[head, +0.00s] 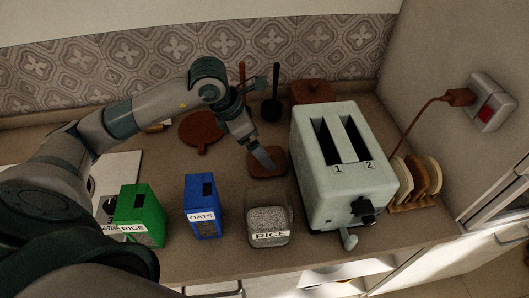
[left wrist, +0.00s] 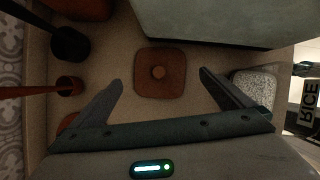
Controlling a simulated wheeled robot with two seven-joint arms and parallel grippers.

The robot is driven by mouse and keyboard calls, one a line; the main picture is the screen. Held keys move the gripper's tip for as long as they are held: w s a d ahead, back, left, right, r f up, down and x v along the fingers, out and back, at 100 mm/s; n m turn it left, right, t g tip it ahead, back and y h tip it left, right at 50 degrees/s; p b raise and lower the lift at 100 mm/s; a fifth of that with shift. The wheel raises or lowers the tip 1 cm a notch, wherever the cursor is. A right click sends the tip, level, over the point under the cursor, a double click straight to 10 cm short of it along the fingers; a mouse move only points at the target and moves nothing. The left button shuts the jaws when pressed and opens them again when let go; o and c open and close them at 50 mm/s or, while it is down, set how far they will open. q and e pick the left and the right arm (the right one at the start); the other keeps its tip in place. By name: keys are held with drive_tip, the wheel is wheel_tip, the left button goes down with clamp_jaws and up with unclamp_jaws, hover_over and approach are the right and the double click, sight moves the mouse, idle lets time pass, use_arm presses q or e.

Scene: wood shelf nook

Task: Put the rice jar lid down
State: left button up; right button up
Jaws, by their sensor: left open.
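The rice jar lid (head: 277,166) is a brown rounded square lying flat on the counter between the toaster and the blue box. In the left wrist view the lid (left wrist: 160,84) shows whole, with its round knob up. My left gripper (head: 262,157) is just over the lid. Its fingers (left wrist: 161,77) are spread wide on both sides of the lid with nothing between them; the height gap is hard to tell. The rice jar (head: 269,222), clear and filled with pale grains, stands uncovered in front of the lid. My right gripper is not in view.
The pale toaster (head: 345,180) stands close right of the lid. A blue oats box (head: 202,212) and a green rice box (head: 141,212) stand left of the jar. A brown round board (head: 201,130), dark utensils (head: 272,108) and a brown canister (head: 312,92) are behind.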

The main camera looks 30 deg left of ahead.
use_arm(q)
drive_tip(key=shift+b+v, duration=0.5)
drive_tip(key=shift+v, duration=2.3)
